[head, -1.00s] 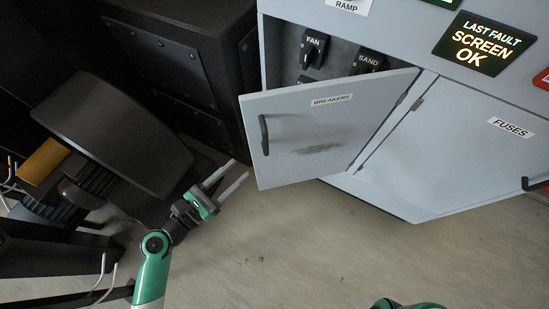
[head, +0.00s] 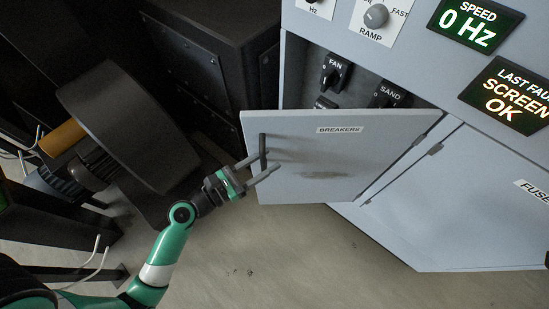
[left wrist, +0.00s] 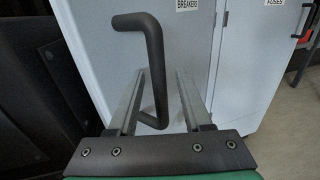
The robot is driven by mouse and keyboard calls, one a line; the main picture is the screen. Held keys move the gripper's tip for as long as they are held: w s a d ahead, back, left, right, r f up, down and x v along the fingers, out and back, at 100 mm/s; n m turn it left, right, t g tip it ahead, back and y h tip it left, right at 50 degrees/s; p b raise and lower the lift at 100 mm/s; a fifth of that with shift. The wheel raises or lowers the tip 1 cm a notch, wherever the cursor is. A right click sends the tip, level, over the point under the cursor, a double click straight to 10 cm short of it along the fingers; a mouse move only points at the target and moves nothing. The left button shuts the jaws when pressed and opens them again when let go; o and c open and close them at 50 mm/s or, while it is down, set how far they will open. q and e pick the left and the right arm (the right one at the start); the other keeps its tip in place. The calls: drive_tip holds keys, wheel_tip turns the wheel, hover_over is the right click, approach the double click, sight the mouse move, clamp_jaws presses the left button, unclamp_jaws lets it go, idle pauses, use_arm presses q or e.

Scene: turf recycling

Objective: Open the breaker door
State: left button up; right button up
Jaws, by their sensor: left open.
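The grey breaker door (head: 300,170), labelled BREAKERS, stands partly open, hinged on its right side, with breaker switches visible behind its top edge. Its dark bar handle (head: 263,150) is at the door's left edge. My left gripper (head: 266,164) is open at the handle, reaching in from the lower left. In the left wrist view the handle (left wrist: 155,55) runs between the two spread fingers (left wrist: 161,74); whether either finger touches it is hard to tell. My right gripper is not in view.
The FAN switch (head: 335,73) and SAND switch (head: 389,95) sit inside the cabinet. The closed FUSES door (head: 455,205) is to the right. A black roller-like machine (head: 130,125) stands left of my left arm. The floor (head: 270,260) below the door is clear.

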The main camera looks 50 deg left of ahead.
use_arm(q)
drive_tip(key=shift+s, duration=0.15)
clamp_jaws()
idle(1.3)
